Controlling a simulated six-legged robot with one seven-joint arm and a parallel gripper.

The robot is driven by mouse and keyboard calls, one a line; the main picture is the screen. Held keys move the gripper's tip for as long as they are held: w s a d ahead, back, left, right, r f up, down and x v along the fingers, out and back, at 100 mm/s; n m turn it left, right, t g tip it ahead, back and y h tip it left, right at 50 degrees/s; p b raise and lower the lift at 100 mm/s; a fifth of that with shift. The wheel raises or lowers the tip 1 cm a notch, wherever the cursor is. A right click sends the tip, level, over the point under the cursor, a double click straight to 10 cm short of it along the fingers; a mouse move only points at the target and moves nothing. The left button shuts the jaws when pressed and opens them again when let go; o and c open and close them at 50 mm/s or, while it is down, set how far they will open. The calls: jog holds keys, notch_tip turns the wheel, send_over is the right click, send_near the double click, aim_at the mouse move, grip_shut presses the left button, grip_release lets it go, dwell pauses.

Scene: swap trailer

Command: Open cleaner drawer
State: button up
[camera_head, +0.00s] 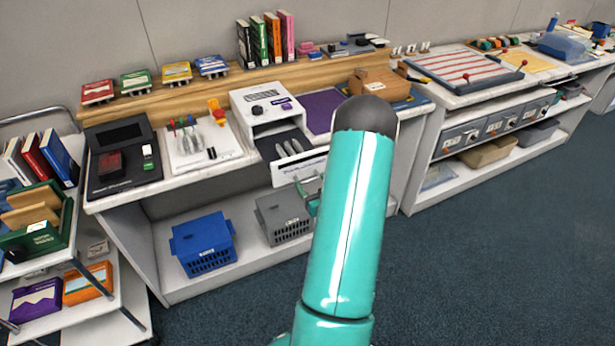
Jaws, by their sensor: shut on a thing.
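The cleaner (262,104) is a white box with a small display and knobs, standing on the counter. Its drawer (299,166) sticks out toward me, with a white lettered front and a dark grey inside holding a few pale, slim items. My gripper (312,195) is at the lower right of the drawer front, shut on the drawer's handle. My teal arm hides most of the gripper and the handle.
A blue basket (204,244) and a grey basket (283,218) stand on the shelf below. A white tray with tools (200,145) lies left of the cleaner, a purple mat (322,109) right of it. The blue carpet (480,270) at right is clear.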

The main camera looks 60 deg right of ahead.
jog(key=shift+s+f, duration=0.1)
jog(key=shift+s, duration=0.3)
jog(key=o, duration=1.1)
jog(key=shift+w, duration=0.1)
jog(key=shift+a, duration=0.1)
jog(key=v, duration=1.3)
jog(key=shift+s+a, duration=0.15)
jog(key=shift+s, duration=0.15)
